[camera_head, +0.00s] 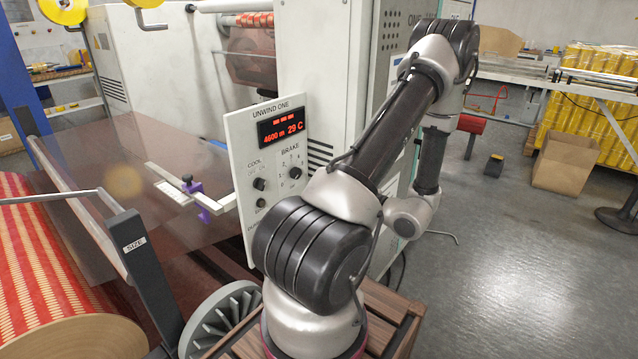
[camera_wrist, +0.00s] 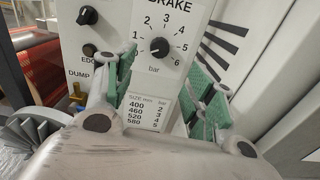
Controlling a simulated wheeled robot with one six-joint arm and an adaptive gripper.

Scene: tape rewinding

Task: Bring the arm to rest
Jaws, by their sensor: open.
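My arm (camera_head: 395,130) rises from its base, bends at a high elbow and comes down to the wrist (camera_head: 408,215), right of the control panel (camera_head: 237,132). In the head view my gripper is hidden behind my own arm. In the wrist view my gripper (camera_wrist: 163,85) is open, with green-padded fingers spread apart and nothing between them. It faces the panel, with the black BRAKE knob (camera_wrist: 160,47) and the size table (camera_wrist: 150,108) seen between and beyond the fingers. I cannot tell the exact gap to the panel.
The panel's red display (camera_head: 281,127) reads 4600 m and 29 C. A dark film sheet (camera_head: 110,160) and a red-yellow roll (camera_head: 50,265) lie at left. A white machine cabinet (camera_head: 325,60) stands behind the panel. Open floor (camera_head: 500,270) is at right, with a cardboard box (camera_head: 565,162) beyond.

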